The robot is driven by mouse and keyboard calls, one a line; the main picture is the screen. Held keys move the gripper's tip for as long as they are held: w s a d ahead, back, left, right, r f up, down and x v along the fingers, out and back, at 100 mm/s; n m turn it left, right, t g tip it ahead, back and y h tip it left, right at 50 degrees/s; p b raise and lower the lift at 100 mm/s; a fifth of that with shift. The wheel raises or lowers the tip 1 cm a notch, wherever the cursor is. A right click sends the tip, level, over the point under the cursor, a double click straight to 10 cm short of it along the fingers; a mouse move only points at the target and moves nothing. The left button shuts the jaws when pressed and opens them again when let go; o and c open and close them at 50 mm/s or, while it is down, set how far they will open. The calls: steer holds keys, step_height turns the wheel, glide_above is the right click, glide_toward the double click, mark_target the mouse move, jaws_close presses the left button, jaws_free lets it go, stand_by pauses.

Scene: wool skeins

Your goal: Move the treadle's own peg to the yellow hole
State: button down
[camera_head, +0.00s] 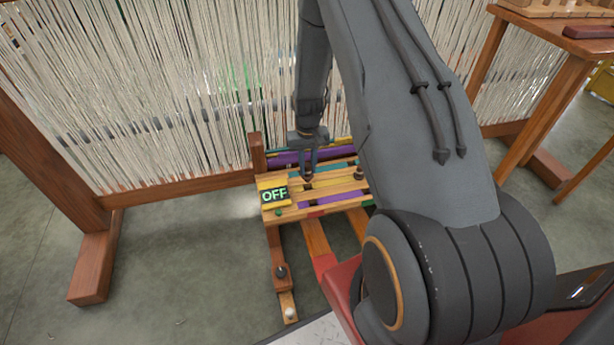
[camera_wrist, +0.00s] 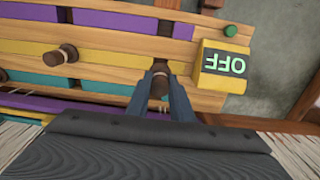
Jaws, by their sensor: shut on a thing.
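My gripper (camera_wrist: 160,92) is shut on a brown wooden peg (camera_wrist: 158,84), which stands on the striped board (camera_wrist: 120,38) near its OFF box. I cannot tell how deep the peg sits, or which coloured hole is under it. In the head view my gripper (camera_head: 309,174) points down at the board (camera_head: 296,213). A second brown peg (camera_wrist: 62,54) stands apart from the gripper, farther from the OFF box; it also shows in the head view (camera_head: 359,173). The board has yellow, teal and purple strips between wooden slats.
A yellow box (camera_head: 273,193) reading OFF sits at the board's end, with a green knob (camera_wrist: 231,30) beside it. Wooden bars reach forward below; one carries a dark knob (camera_head: 281,271) and a white ball (camera_head: 290,314). The loom's pale threads (camera_head: 150,100) hang behind. Floor at left is clear.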

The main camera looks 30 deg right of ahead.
mark_target(308, 176)
steer(key=shift+f+b, duration=0.3)
steer(key=shift+f, duration=1.55)
steer(key=shift+f, duration=0.15)
steer(key=shift+f, duration=0.35)
steer(key=shift+f, duration=0.1)
steer(key=c, duration=1.6)
jaws_free()
steer(key=shift+o, duration=0.2)
